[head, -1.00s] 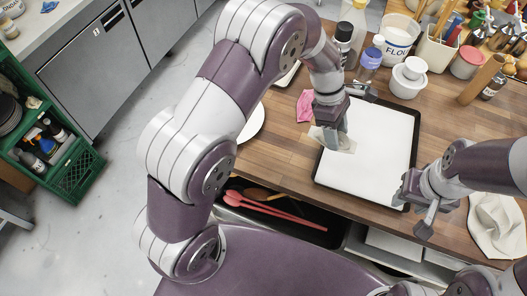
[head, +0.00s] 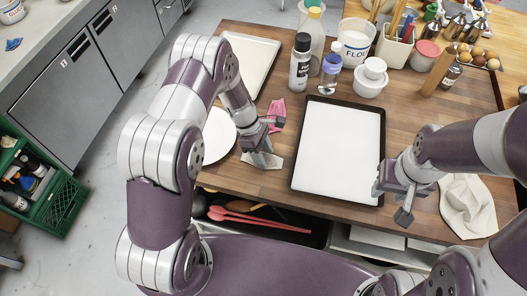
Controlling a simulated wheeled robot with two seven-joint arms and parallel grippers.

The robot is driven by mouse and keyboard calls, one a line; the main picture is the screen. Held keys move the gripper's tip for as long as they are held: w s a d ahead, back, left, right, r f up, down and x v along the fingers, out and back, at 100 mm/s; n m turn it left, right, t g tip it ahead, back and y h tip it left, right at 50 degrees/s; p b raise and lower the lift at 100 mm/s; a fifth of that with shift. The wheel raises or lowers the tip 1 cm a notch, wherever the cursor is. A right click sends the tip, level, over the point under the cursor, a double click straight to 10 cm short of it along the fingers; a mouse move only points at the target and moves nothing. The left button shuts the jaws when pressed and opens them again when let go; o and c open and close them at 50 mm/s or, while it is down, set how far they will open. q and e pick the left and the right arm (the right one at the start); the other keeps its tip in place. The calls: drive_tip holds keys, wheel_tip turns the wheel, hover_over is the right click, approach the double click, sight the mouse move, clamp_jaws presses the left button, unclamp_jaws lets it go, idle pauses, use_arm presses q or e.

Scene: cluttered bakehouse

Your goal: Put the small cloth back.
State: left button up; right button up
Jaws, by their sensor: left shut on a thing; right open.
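My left gripper (head: 262,155) is shut on a small pale beige piece (head: 274,163) that looks like a small cloth. The piece is at the wooden table's front part, between the white plate and the black-rimmed tray; I cannot tell if it touches the table. The fingers hide part of it. A crumpled pink cloth (head: 276,108) lies beyond this gripper, left of the tray. A larger cream cloth (head: 467,207) lies at the table's right. My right gripper (head: 391,203) is open and empty over the tray's front right corner.
The black-rimmed tray (head: 297,178) has a white lining. A white plate (head: 218,137) and another tray (head: 250,55) are at the left. Bottles (head: 300,62), a flour tub (head: 355,42) and a lidded white pot (head: 370,84) stand behind. An open drawer with red utensils (head: 262,220) lies below.

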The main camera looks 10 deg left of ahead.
use_arm(q)
drive_tip(key=shift+s+a+f, duration=0.1)
drive_tip(key=shift+s+a, duration=0.05)
drive_tip(key=shift+a, duration=0.1)
drive_tip(key=o, duration=1)
drive_tip(key=shift+d, duration=0.15)
drive_tip(key=shift+r, duration=0.3)
drive_tip(key=b+v, duration=0.2)
drive_tip(key=v, duration=1)
drive_tip(key=s+a+r+m+t+y, duration=0.1)
drive_tip(key=s+r+m+y, duration=0.1)
drive_tip(key=s+m, duration=0.5)
drive_tip(key=s+a+r+m+t+y, duration=0.1)
drive_tip(key=s+r+m, duration=0.3)
drive_tip(key=s+m, duration=0.4)
drive_tip(key=shift+s+r+m+t+y, duration=0.15)
drive_tip(key=shift+s+m+t+y, duration=0.3)
drive_tip(key=shift+m, duration=0.65)
